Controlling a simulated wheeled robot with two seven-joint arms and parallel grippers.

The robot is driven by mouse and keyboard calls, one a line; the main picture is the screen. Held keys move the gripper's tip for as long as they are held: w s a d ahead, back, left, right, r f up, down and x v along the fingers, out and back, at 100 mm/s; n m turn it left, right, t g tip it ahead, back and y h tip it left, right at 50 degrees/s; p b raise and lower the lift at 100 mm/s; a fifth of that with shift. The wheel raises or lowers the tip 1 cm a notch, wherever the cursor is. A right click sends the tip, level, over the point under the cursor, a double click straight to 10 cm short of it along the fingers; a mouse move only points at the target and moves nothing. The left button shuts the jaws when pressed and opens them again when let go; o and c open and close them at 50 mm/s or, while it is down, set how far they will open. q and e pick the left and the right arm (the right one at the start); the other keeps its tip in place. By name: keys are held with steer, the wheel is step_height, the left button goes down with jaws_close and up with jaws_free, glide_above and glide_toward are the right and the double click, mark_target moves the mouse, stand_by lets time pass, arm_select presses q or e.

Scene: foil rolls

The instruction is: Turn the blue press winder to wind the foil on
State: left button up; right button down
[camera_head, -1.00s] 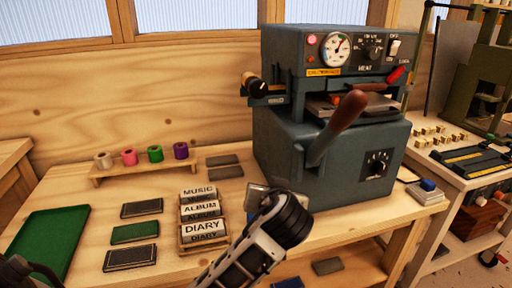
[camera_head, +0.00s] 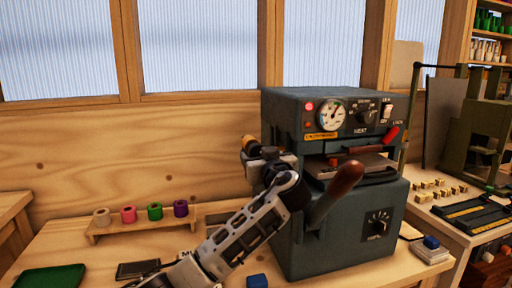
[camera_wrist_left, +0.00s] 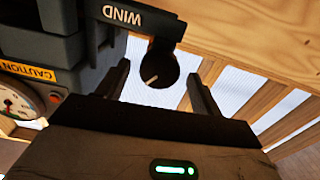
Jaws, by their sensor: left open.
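The blue-grey press (camera_head: 345,230) stands on the wooden table, with a gauge, a switch and a brown-handled lever on its front. Its winder (camera_head: 251,146) is a dark knob with an orange-brown end on the upper left side. In the left wrist view the winder knob (camera_wrist_left: 158,66) is dark and round with a pale mark, under a bracket labelled WIND. My left gripper (camera_head: 268,160) is at the winder, partly hiding it. In the left wrist view its open fingers (camera_wrist_left: 158,85) stand either side of the knob. I cannot tell whether they touch it. My right gripper is not in view.
A wooden rack (camera_head: 140,226) holds several coloured foil rolls at the left. A green tray (camera_head: 50,277) lies at the front left. A small blue block (camera_head: 257,281) is below my left arm. A second table with black bars and brass pieces (camera_head: 440,187) stands at right.

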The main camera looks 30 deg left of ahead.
arm_select(q)
steer(key=x, duration=0.4)
steer(key=shift+w+a+p, duration=0.25)
steer(key=shift+p, duration=0.1)
steer(key=c, duration=1)
steer(key=shift+m, duration=0.4)
